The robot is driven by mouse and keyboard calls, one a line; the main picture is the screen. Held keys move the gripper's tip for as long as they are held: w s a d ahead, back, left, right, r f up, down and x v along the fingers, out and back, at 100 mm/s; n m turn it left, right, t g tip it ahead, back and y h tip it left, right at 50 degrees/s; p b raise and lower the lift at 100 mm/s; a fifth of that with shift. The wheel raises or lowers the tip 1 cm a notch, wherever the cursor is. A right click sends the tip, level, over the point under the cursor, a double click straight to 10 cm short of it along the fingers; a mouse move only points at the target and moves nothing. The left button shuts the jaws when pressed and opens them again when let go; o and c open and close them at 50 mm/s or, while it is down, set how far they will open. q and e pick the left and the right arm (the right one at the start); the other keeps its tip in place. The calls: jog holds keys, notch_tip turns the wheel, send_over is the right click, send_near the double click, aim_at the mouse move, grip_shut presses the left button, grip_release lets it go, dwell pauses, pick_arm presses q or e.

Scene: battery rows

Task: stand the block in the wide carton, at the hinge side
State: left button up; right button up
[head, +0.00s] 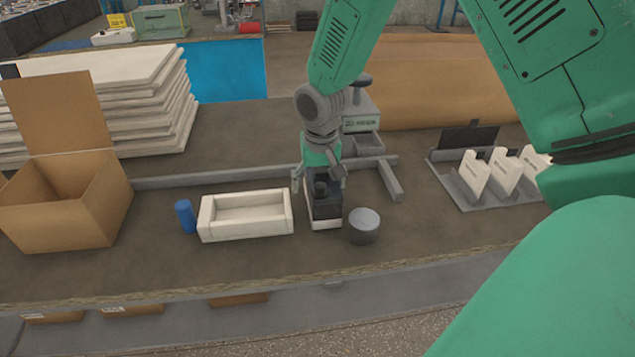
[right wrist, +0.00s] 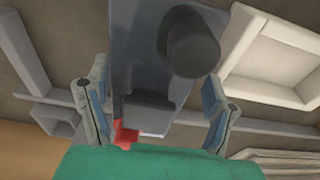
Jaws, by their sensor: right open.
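The block (head: 324,210) is dark with a pale base and stands upright on the bench, a raised post on its top. My right gripper (head: 320,180) is open, pointing down over it, with fingers on either side. In the right wrist view the block (right wrist: 140,70) lies between the fingers of my right gripper (right wrist: 152,100); I cannot tell if they touch it. A small red part shows near the left finger. The wide carton (head: 88,208) is brown, open, at the far left, with its flap raised at the back. Its inside floor is hidden. My left gripper is not in view.
A white tray (head: 245,236) and a blue cylinder (head: 185,216) stand between carton and block. A grey cylinder (head: 364,226) is close on the block's right. Grey rails (head: 240,176) lie behind. A rack with white pieces (head: 474,174) is at right, stacked sheets (head: 150,100) at back left.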

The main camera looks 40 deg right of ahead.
aim_at(322, 169)
jog(key=shift+d+r, duration=0.15)
jog(key=shift+r, duration=0.25)
jog(key=r, duration=0.2)
jog(key=r+p, duration=0.1)
jog(key=r, duration=0.1)
jog(key=shift+s+d+r, duration=0.2)
jog(key=shift+r, duration=0.2)
jog(key=shift+s+a+r+p, duration=0.2)
jog(key=shift+r+p, duration=0.1)
jog(key=shift+r, duration=1.2)
jog(key=shift+s+a+r+p, duration=0.15)
jog(key=shift+r+p, duration=0.15)
jog(key=shift+r, duration=1.15)
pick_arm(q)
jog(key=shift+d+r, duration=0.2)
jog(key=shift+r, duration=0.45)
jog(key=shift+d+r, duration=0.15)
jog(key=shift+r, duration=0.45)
pick_arm(e)
jog(key=shift+d, duration=0.1)
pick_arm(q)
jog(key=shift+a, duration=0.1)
pick_arm(e)
jog(key=shift+a, duration=0.2)
